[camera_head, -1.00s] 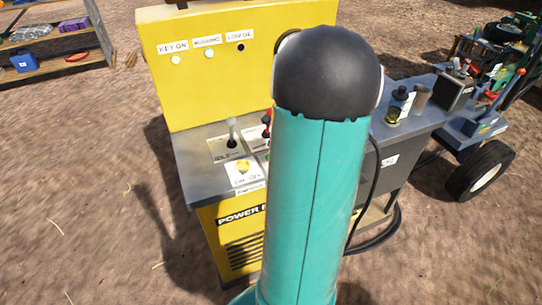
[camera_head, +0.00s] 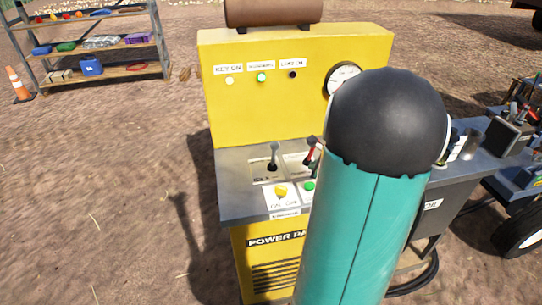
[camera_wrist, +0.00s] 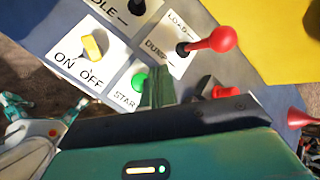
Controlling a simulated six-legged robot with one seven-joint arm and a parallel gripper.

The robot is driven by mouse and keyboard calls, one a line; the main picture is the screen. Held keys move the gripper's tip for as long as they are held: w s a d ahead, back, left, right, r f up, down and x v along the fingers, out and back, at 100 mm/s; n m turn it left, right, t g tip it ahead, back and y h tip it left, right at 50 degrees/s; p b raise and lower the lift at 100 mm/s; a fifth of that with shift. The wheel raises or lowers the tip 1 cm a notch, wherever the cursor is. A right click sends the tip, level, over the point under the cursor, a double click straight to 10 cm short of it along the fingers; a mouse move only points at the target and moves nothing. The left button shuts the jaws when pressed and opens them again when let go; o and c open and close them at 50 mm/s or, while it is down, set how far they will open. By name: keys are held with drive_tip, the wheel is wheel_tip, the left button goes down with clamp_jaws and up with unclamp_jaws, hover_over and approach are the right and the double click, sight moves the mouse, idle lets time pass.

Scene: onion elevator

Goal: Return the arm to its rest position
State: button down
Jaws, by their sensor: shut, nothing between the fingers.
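My arm, teal with a black rounded cap (camera_head: 388,120), stands in front of the yellow power unit in the head view. It hides part of the control panel. My gripper (camera_wrist: 160,84) shows in the wrist view, with its fingers shut and nothing between them. Its tips are over the panel near the green START button (camera_wrist: 139,80). I cannot tell whether they touch it. The yellow ON/OFF knob (camera_wrist: 93,45) is to their left and the red-ball LOAD/DUMP lever (camera_wrist: 222,40) is to their upper right. The gripper itself is hidden in the head view.
The yellow power unit (camera_head: 280,115) has a gauge (camera_head: 343,78) and a black-handled lever (camera_head: 274,154). A shelf (camera_head: 150,70) and an orange cone (camera_head: 17,82) stand at the left back. A wheeled cart (camera_head: 520,230) is at the right. Open dirt lies at the left.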

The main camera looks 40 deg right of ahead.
drive_tip(key=w+a+r+n+y, duration=0.25)
drive_tip(key=a+n, duration=0.25)
drive_tip(key=a, duration=0.3)
drive_tip(key=w+a+r+n+y, duration=0.15)
drive_tip(key=a+r+n, duration=0.25)
drive_tip(key=a, duration=0.4)
drive_tip(key=w+a+r+n+y, duration=0.1)
drive_tip(key=w+a+r+n, duration=0.15)
drive_tip(key=a+n, duration=0.4)
drive_tip(key=s+a+r+n+g+h, duration=0.1)
drive_tip(key=s+a+r+n, duration=0.2)
drive_tip(key=s+a+n, duration=0.3)
drive_tip(key=s+a+r+n+g+h, duration=0.1)
drive_tip(key=s+a+r+n+g, duration=0.1)
drive_tip(key=s+a+n, duration=0.5)
drive_tip(key=a+r+n, duration=0.1)
drive_tip(key=a+n, duration=0.1)
drive_tip(key=a, duration=0.3)
drive_tip(key=shift+a, duration=0.3)
drive_tip(key=shift+d, duration=0.1)
